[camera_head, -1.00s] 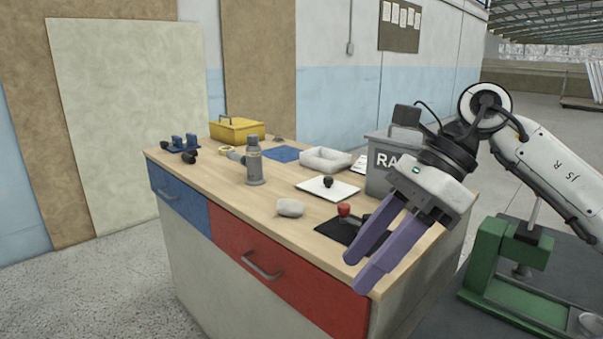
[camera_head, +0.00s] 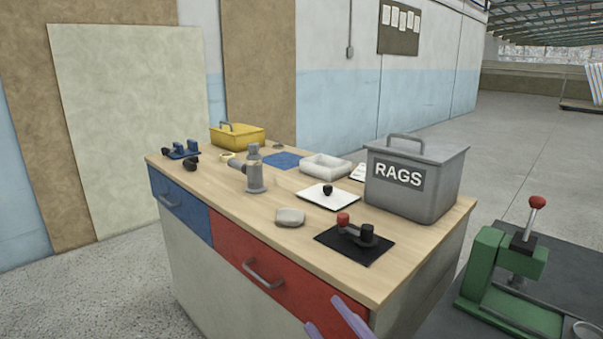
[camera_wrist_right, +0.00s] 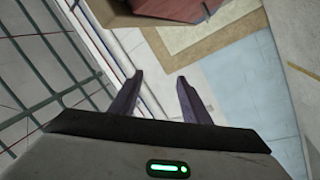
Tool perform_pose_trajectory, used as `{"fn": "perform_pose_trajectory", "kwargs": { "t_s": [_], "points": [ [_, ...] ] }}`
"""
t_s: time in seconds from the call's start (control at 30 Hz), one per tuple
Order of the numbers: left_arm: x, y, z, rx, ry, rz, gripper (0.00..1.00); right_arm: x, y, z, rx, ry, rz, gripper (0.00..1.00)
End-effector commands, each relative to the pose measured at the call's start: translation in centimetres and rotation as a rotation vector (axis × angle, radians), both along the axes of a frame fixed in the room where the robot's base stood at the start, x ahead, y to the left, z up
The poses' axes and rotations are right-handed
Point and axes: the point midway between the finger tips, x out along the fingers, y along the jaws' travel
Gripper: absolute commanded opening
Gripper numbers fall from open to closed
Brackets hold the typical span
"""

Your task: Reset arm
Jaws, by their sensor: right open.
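My right gripper (camera_head: 338,322) shows only as purple fingertips at the bottom edge of the head view, in front of the red drawer. In the right wrist view its two purple fingers (camera_wrist_right: 158,98) stand apart with nothing between them. The rest of the right arm is out of the head view. My left gripper is in neither view.
A wooden-topped workbench (camera_head: 240,215) holds a grey RAGS bin (camera_head: 425,205), a yellow toolbox (camera_head: 237,137), a white tray (camera_head: 325,167), a grey cylindrical tool (camera_head: 254,175) and a black mat (camera_head: 340,250). A green press (camera_head: 490,275) stands at right. Floor (camera_head: 90,285) is clear at left.

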Motion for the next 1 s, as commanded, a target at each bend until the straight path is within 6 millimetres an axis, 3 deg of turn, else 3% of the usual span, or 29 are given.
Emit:
{"fn": "perform_pose_trajectory", "kwargs": {
  "t_s": [0.03,0.2,0.3,0.4,0.5,0.63,1.0],
  "points": [
    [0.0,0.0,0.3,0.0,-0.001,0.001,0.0,-0.9,-1.6,-3.8,0.061,0.164,-0.058,0.43],
    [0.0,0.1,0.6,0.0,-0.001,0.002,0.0,-5.9,-6.1,-15.0,0.221,0.629,-0.232,0.43],
    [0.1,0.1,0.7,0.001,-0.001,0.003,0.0,-10.4,-8.0,-20.5,0.295,0.866,-0.323,0.43],
    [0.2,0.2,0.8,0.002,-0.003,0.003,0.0,-15.0,-9.3,-24.5,0.353,1.058,-0.398,0.43],
    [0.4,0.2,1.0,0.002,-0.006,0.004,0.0,-18.7,-10.1,-27.1,0.391,1.195,-0.453,0.43],
    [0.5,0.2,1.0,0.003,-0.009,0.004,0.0,-21.4,-10.5,-28.7,0.417,1.289,-0.489,0.43],
    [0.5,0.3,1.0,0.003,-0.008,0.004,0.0,-21.9,-10.6,-28.9,0.422,1.306,-0.496,0.43]
  ]
}}
